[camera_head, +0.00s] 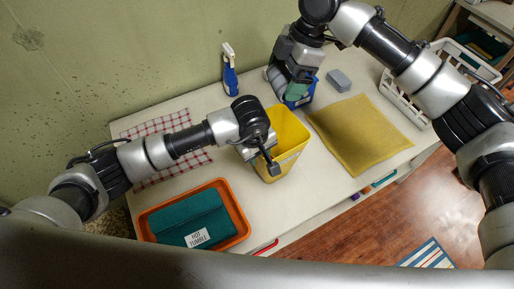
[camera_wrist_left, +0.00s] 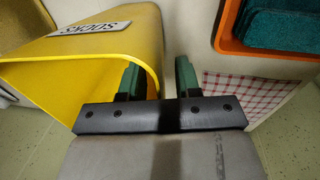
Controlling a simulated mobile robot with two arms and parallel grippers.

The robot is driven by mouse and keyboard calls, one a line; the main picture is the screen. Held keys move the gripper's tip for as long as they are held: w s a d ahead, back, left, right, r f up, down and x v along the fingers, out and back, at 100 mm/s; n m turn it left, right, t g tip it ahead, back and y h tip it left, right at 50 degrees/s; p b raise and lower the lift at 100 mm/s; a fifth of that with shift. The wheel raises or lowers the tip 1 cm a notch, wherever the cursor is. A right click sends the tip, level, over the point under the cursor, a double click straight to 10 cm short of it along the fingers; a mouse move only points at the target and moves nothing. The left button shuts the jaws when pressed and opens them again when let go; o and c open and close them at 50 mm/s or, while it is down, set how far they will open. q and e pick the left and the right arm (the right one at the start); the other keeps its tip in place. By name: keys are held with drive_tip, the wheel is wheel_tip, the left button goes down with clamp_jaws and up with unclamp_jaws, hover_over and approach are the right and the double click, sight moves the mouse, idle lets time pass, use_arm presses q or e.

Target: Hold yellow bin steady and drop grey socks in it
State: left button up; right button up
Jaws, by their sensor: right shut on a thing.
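The yellow bin (camera_head: 292,128) stands upright on the white table in the head view. In the left wrist view the yellow bin (camera_wrist_left: 90,62) shows a "SOCKS" label. My left gripper (camera_wrist_left: 160,78) is open at the bin's rim, with one green finger inside the bin and the other outside; the wall lies between them with gaps showing. In the head view this gripper (camera_head: 270,163) is at the bin's near left side. My right gripper (camera_head: 297,92) is shut at a blue container (camera_head: 307,96) behind the bin; what it grips is hidden. I cannot make out grey socks for sure.
A grey-blue block-like item (camera_head: 339,80) lies right of the blue container. A yellow cloth (camera_head: 358,134), a checked cloth (camera_head: 150,127), an orange tray (camera_head: 237,205) with teal fabric (camera_head: 180,220), a spray bottle (camera_head: 230,78) and a white basket (camera_head: 400,104) surround the bin.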

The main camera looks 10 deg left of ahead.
use_arm(q)
clamp_jaws()
idle(1.0)
use_arm(e)
drive_tip(key=f, duration=0.2)
drive_tip(key=d+f, duration=0.1)
drive_tip(key=f, duration=0.1)
drive_tip(key=shift+s+f, duration=0.15)
drive_tip(key=shift+f, duration=2.75)
drive_tip(key=o, duration=0.6)
drive_tip(key=shift+o, duration=0.2)
drive_tip(key=shift+r, duration=0.1)
